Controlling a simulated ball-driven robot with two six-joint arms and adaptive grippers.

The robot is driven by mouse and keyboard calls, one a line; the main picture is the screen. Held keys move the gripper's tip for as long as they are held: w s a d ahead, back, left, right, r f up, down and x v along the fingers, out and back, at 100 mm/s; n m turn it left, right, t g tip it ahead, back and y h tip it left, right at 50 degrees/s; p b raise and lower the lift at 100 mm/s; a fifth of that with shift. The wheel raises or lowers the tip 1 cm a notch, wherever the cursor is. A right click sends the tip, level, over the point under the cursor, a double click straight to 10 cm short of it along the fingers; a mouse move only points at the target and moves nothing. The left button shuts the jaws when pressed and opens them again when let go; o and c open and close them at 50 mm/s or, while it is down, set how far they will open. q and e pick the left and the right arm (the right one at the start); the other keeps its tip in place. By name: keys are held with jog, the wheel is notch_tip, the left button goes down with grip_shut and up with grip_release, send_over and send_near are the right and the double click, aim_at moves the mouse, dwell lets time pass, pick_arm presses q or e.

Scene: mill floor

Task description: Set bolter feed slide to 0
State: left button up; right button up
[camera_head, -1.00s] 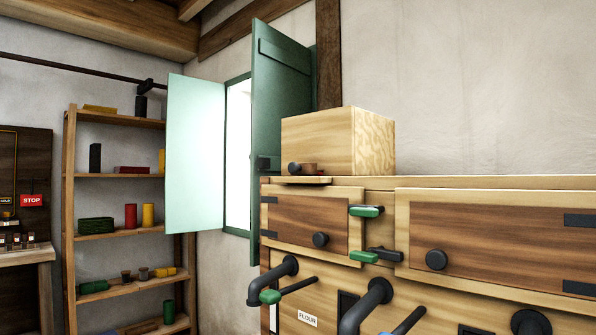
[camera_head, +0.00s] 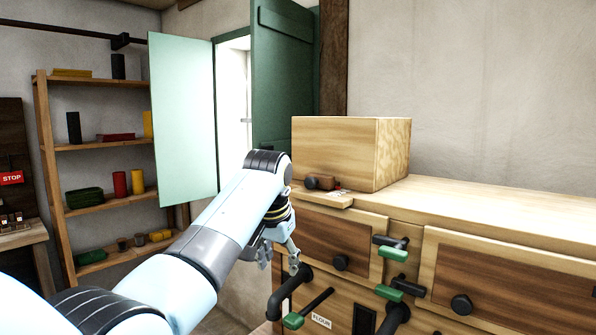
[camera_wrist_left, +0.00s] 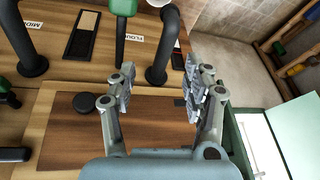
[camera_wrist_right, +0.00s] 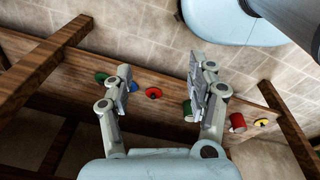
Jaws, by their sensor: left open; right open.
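The wooden cabinet (camera_head: 500,207) carries a pale wooden box (camera_head: 345,153) on its left top. A small dark round knob (camera_head: 320,183) sits at the box's lower front, above a short pale board (camera_head: 322,196) that juts out. I cannot tell for sure which part is the bolter feed slide. My left gripper (camera_head: 280,257) is open and empty in front of the cabinet's left door, below and left of the knob. The left wrist view shows the same open fingers (camera_wrist_left: 158,80) over the door panel. My right gripper (camera_wrist_right: 158,80) is open and empty, outside the head view.
Green-handled levers (camera_head: 392,250) and a dark pipe (camera_head: 288,288) stick out of the cabinet front, the pipe close below my left gripper. A green shutter (camera_head: 283,75) stands open behind. Shelves (camera_head: 95,145) stand at the left. Coloured knobs (camera_wrist_right: 153,93) line a beam below my right gripper.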

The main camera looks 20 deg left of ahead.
pick_arm(q)
send_near(310, 178)
notch_tip(310, 178, down, 9)
jog(key=s, duration=0.2)
notch_tip(310, 178, up, 9)
jog(key=w+m+p, duration=0.1)
jog(key=p, duration=0.1)
jog(key=shift+t, duration=0.3)
jog(key=p+x, duration=0.2)
jog(key=x, duration=0.6)
jog(key=shift+w+f, duration=0.2)
jog(key=shift+w, duration=0.1)
jog(key=shift+w+f+p, duration=0.2)
jog(key=shift+f+p, duration=0.1)
jog(key=shift+f, duration=0.25)
jog(key=shift+w+f, duration=0.1)
jog(key=shift+f, duration=0.1)
pick_arm(e)
jog(key=r, duration=0.2)
jog(key=d+r, duration=0.1)
jog(key=r, duration=0.2)
jog(key=shift+s+d, duration=0.1)
jog(key=shift+d, duration=0.1)
pick_arm(q)
jog(key=c, duration=1)
grip_shut()
pick_arm(e)
jog(key=shift+a, duration=0.2)
